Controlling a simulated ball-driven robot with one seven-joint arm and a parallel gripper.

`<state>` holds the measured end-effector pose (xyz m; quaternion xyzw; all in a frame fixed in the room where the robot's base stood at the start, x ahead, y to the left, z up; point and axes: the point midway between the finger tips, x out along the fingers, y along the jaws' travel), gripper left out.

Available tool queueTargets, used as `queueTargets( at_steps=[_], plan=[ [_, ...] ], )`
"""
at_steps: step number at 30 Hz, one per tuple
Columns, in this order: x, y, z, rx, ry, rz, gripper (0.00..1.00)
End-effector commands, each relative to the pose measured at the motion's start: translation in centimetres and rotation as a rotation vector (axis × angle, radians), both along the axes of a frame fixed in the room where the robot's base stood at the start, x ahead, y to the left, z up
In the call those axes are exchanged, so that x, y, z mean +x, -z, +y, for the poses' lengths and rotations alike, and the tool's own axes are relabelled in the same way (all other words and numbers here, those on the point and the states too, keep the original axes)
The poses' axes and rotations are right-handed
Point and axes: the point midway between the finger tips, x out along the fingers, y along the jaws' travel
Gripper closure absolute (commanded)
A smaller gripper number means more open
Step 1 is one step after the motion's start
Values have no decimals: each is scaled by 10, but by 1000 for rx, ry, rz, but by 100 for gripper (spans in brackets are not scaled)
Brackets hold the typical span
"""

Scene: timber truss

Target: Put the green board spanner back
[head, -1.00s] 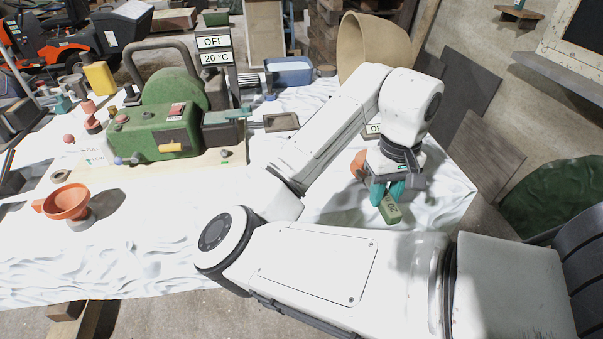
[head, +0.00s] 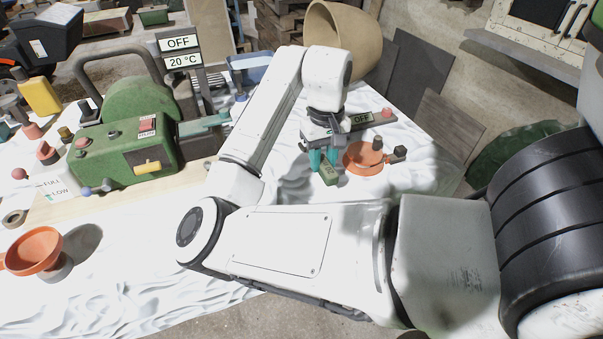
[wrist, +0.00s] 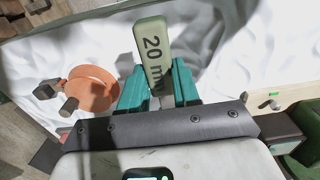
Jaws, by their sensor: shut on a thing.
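My gripper (head: 322,162) has teal fingers and is shut on a pale green piece marked "20 mm" (head: 328,175), which I take as the green board spanner. In the wrist view the spanner (wrist: 152,45) sticks out beyond the fingertips (wrist: 159,85), with its lettering facing the camera. Its lower end is hidden between the fingers. The gripper is over the right part of the white-covered table, left of an orange ring-shaped dish (head: 364,157). I cannot tell the exact height above the cloth.
The orange dish also shows in the wrist view (wrist: 92,92), with dark knobs beside it. A green machine (head: 120,150) and an orange funnel (head: 34,250) are on the left. White cloth (head: 420,160) is clear at right.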

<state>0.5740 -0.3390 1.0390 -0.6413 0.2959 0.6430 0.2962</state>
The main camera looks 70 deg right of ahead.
Motion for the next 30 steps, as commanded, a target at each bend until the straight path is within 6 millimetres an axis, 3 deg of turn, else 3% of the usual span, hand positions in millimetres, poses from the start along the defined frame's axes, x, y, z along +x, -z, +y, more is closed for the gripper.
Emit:
queueTargets(
  at_steps=[3, 10, 19, 25, 30],
  plan=[
    [21, 13, -14, 3, -4, 3, 100],
    [46, 50, -30, 2, -2, -1, 100],
    [58, 68, -39, 0, -1, 0, 100],
    [59, 94, -39, 1, 0, -1, 100],
    [59, 99, -39, 0, 0, -1, 100]
  ],
)
